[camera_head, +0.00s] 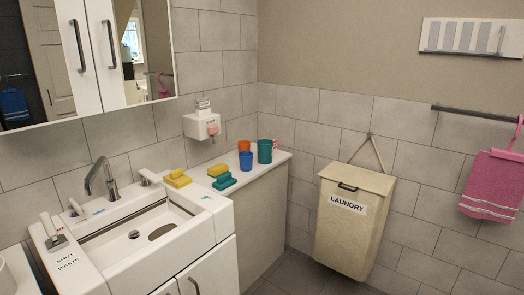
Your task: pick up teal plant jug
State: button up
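A teal, upright, cup-like vessel (264,152) stands near the back end of the white counter, close to the tiled wall. It is the only teal vessel I see; I cannot make out a spout or handle on it. A blue cup (245,162) stands just left of it and nearer to me. An orange cup (244,147) stands behind the blue one and is partly hidden by it. My gripper is not in view.
Yellow and teal sponge-like blocks (223,181) lie on the counter nearer the sink (145,234). A curved tap (101,177) rises behind the basin. A laundry hamper (352,220) hangs on the wall to the right. A strip of floor is clear below.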

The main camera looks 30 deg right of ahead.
aim_at(264, 146)
jog(key=i+l, duration=0.15)
jog(key=l, duration=0.2)
jog(key=i+l+u, duration=0.1)
jog(key=l, duration=0.25)
jog(key=i+l+u, duration=0.1)
jog(key=i+l, duration=0.3)
jog(key=l, duration=0.3)
jog(key=i+l+u, duration=0.1)
jog(key=l, duration=0.3)
jog(key=i+l, duration=0.2)
jog(key=l, duration=0.15)
jog(key=i+l+u, duration=0.15)
jog(key=l, duration=0.25)
jog(key=i+l, duration=0.1)
jog(key=l, duration=0.25)
jog(key=i+l, duration=0.15)
jog(key=l, duration=0.2)
jog(key=i+l+u, duration=0.15)
jog(key=i+l, duration=0.15)
jog(key=i, duration=0.7)
